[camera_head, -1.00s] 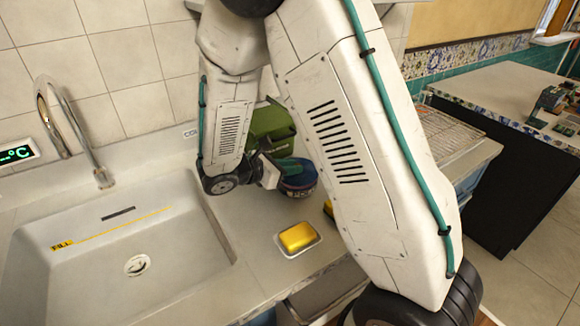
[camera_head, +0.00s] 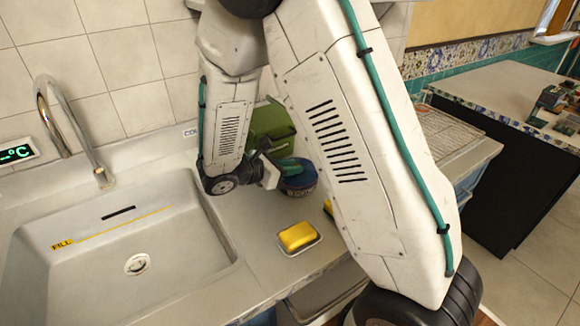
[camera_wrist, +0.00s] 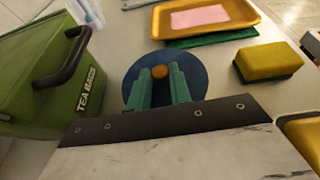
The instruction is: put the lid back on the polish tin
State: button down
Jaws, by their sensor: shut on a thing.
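The round dark blue lid (camera_wrist: 198,76) with an orange knob (camera_wrist: 160,71) is seen from above in the wrist view. My gripper (camera_wrist: 161,84) has its two green fingers closed at the knob. In the head view my gripper (camera_head: 284,166) is at the blue lid (camera_head: 300,179), by the green box. A tan band, perhaps the polish tin (camera_head: 300,192), shows below the lid. In the wrist view the lid hides whatever is under it. I cannot tell whether the lid touches the tin or is just above it.
A green tea bags box (camera_wrist: 45,75) stands close to the left of the lid. A yellow tray (camera_wrist: 207,18) and a yellow sponge (camera_wrist: 268,62) lie beyond and right. A yellow block in a dish (camera_head: 298,237) sits near the counter's front edge. The sink (camera_head: 120,240) is left.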

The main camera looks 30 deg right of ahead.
dwell(0.3)
jog(key=c, duration=0.7)
grip_release()
jog(key=shift+r, duration=3.5)
grip_shut()
